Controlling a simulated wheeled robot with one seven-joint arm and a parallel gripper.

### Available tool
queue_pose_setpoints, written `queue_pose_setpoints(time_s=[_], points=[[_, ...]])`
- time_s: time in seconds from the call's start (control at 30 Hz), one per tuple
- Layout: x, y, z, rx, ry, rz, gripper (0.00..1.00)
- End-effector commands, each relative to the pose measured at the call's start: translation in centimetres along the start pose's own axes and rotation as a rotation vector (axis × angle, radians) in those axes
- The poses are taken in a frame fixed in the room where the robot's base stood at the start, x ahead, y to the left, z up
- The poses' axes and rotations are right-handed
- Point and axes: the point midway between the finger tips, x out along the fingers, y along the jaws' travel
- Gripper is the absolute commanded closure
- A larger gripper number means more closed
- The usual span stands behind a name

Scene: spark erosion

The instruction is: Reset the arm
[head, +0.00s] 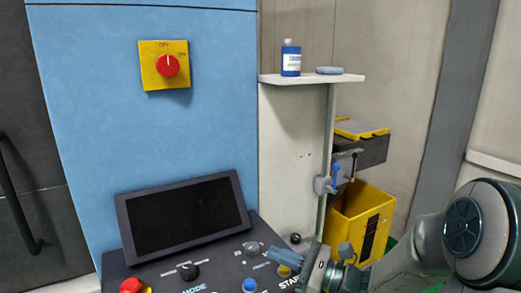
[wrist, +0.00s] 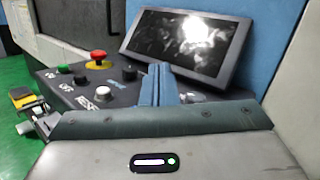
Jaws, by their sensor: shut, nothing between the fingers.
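My arm (head: 428,240) comes in from the lower right of the head view, bent low beside the control panel (head: 225,265). My gripper (head: 275,254) is over the panel's right part, its fingers pointing left. In the wrist view my gripper (wrist: 160,72) shows its two blue-grey fingers pressed together with nothing between them. The fingers hide part of the panel and the screen's lower edge there. I cannot tell whether the fingertips touch the panel.
A dark screen (head: 183,214) stands on the panel. A red stop button (wrist: 98,56) and several knobs are close by. A yellow bin (head: 360,226) and a shelf (head: 312,79) with a blue bottle (head: 291,62) are behind. Green floor (wrist: 18,132) is at left.

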Motion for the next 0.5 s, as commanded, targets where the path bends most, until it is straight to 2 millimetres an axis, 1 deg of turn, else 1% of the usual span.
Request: queue_pose_setpoints(time_s=[0.03,0.13,0.2,0.27,0.33,0.4,0.5], points=[[0.7,2.3,0.0,-0.063,0.063,0.101,1.00],[0.7,6.6,-0.6,-0.192,0.191,0.297,1.00],[0.1,9.1,-1.1,-0.290,0.278,0.428,1.00],[-0.7,11.0,-1.5,-0.376,0.350,0.535,1.00],[-2.0,12.7,-2.0,-0.484,0.431,0.658,1.00],[-3.6,14.0,-2.3,-0.596,0.510,0.774,1.00],[-6.1,15.1,-2.5,-0.765,0.618,0.934,1.00]])
